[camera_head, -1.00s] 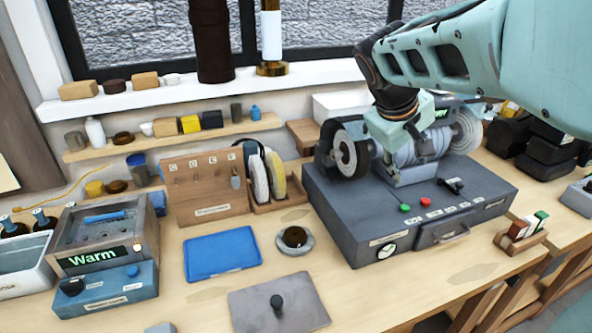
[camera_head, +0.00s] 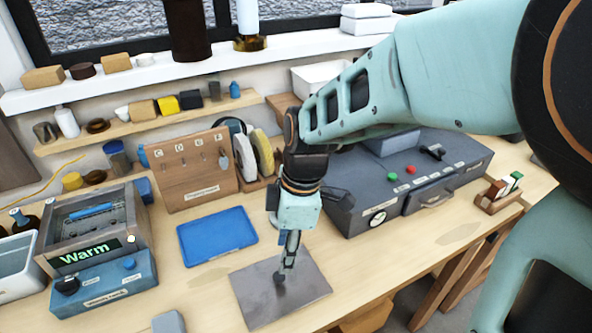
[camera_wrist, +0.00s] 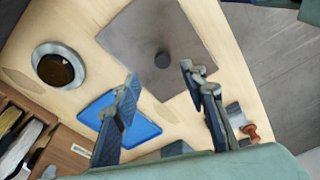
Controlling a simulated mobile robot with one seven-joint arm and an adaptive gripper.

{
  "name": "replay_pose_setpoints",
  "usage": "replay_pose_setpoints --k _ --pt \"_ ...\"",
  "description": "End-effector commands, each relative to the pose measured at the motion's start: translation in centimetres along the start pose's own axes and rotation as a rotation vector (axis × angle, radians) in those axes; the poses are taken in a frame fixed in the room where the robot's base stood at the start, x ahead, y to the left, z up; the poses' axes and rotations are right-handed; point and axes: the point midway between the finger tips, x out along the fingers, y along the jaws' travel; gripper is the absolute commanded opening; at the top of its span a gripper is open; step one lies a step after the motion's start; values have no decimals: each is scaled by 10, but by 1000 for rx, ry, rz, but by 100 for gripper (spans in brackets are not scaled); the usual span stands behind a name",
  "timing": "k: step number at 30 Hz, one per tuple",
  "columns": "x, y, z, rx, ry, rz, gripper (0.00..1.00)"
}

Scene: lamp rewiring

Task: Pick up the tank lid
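Contact with the knob does not show.
A blue tray (camera_head: 215,237) lies just behind the lid. A box with a "Warm" display (camera_head: 90,255) stands at left. A grey machine base with buttons (camera_head: 365,210) stands at right. A small round dish with dark contents (camera_wrist: 58,68) shows in the wrist view.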

Motion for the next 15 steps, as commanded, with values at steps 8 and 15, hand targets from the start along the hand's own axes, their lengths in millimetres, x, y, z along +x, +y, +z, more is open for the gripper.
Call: replay_pose_setpoints --k 8,15 --pt "30 0 0 1 -1 0 40" --pt "62 -6 -4 1 -2 -4 40"
